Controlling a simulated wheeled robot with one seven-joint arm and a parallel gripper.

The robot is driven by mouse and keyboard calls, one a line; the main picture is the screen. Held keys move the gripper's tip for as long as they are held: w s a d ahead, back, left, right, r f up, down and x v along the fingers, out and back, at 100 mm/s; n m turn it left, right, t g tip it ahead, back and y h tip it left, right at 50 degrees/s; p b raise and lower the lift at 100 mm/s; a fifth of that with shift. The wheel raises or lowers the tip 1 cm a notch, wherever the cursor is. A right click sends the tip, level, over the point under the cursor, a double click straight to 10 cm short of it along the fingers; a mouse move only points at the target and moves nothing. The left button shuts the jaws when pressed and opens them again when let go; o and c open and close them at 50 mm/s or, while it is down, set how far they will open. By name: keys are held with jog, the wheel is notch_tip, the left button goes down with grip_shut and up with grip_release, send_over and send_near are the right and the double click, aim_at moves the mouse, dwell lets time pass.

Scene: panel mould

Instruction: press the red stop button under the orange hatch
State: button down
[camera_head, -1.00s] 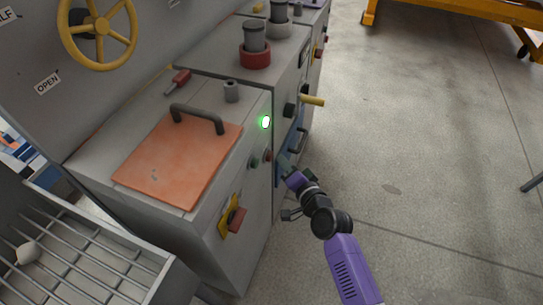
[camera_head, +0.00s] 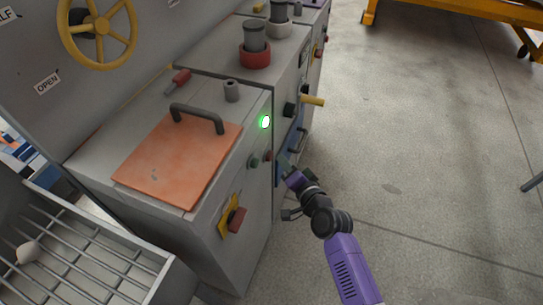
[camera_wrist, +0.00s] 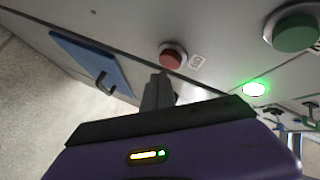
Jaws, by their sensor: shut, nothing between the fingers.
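The orange hatch (camera_head: 180,165) lies flat and closed on top of the grey cabinet, with a dark handle (camera_head: 198,115) at its far end. Anything beneath it is hidden. On the cabinet's front face a small red button (camera_head: 267,156) sits beside a green button (camera_head: 253,163). The wrist view shows the red button (camera_wrist: 172,57) and the green button (camera_wrist: 293,29) large. My gripper (camera_head: 283,161) is shut and empty at the front face, its tips (camera_wrist: 158,80) close to the red button. I cannot tell whether they touch it.
A lit green lamp (camera_head: 265,121) is on the front face. A red knob on a yellow plate (camera_head: 235,217) sits lower down. A yellow lever (camera_head: 312,100) and a blue panel (camera_wrist: 95,62) are close by. A slatted grey bin (camera_head: 100,268) stands at left.

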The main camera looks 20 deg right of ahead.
dwell(0.7)
jog(key=shift+w+a, duration=0.25)
jog(key=shift+a, duration=0.1)
jog(key=shift+w+a+p, duration=0.25)
jog(key=shift+a+p, duration=0.15)
jog(key=shift+p, duration=0.1)
dwell(0.9)
jog(key=shift+s+d+b, duration=0.5)
jog(key=shift+d+b, duration=0.1)
jog(key=shift+d, duration=0.1)
jog(key=s+d+b, duration=0.1)
jog(key=d, duration=0.1)
jog(key=s+d+b, duration=0.2)
dwell(0.4)
